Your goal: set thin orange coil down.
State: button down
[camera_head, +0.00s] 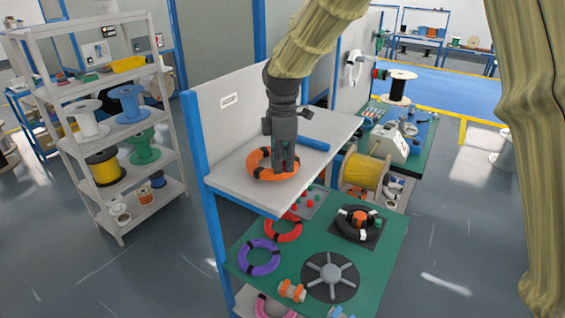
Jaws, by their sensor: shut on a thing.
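The thin orange coil (259,173), an orange ring with dark bands, is at the upper grey shelf (228,180) of the workstation. My gripper (286,168) points down over the coil's right side and is shut on it. The fingers hide part of the ring. The coil looks level and at the shelf surface; I cannot tell whether it bears fully on it.
A blue cylinder (313,143) lies behind the coil. The lower green table (315,234) holds a red coil (283,228), a purple coil (259,257), a black coil (357,221) and a grey spoked disc (330,275). A yellow spool (364,172) stands at right.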

jog(key=shift+s+a+f, duration=0.1)
jog(key=shift+s+f, duration=0.3)
jog(key=shift+f, duration=0.1)
jog(key=shift+w+f, duration=0.15)
jog(key=shift+w, duration=0.05)
jog(key=c, duration=1.4)
grip_release()
jog(key=shift+s, duration=0.1)
notch_tip(320, 180, up, 12)
jog(key=b, duration=0.4)
